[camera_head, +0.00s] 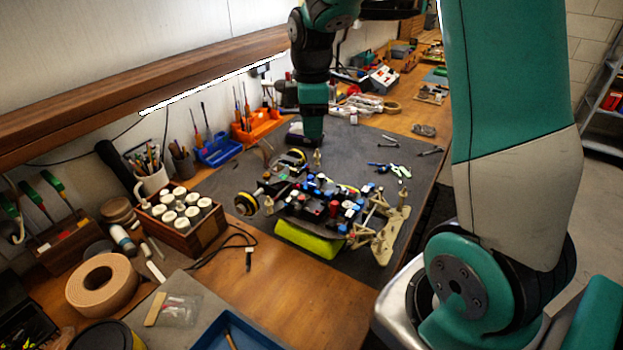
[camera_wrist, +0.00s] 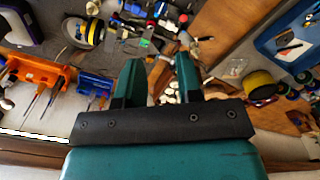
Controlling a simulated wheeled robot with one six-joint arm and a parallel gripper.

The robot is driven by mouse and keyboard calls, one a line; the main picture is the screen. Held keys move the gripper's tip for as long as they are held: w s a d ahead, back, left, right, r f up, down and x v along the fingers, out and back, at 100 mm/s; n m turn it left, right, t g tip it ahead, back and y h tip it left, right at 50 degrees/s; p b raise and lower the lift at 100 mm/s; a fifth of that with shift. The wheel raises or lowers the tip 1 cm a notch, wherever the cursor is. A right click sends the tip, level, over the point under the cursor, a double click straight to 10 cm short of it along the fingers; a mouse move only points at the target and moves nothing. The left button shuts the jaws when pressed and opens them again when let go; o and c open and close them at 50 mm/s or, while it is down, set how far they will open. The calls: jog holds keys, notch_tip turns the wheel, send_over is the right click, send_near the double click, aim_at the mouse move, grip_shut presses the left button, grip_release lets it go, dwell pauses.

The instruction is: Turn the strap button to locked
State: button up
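The RC racecar chassis (camera_head: 325,203) rests on a yellow-green block (camera_head: 308,240) on the dark mat. Its top is crowded with small blue, red, black and white parts. It also shows at the top edge of the wrist view (camera_wrist: 150,20), partly cut off. I cannot pick out the strap button or its setting among these small parts. My gripper (camera_head: 313,138) points down behind the car, toward the wall side, apart from it. In the wrist view, its two teal fingers (camera_wrist: 158,68) stand apart with nothing between them.
An orange tool holder (camera_head: 257,126) and a blue one (camera_head: 218,151) stand along the wall. A wooden box of white-capped jars (camera_head: 180,218) is left of the car. Small tools (camera_head: 390,168) lie right of it. The dark mat (camera_head: 350,145) has bare room. A wooden shelf (camera_head: 200,75) overhangs the back.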

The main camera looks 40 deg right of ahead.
aim_at(312, 184)
notch_tip(312, 184, down, 15)
jog(key=p, duration=0.2)
jog(key=shift+p, duration=0.35)
grip_shut()
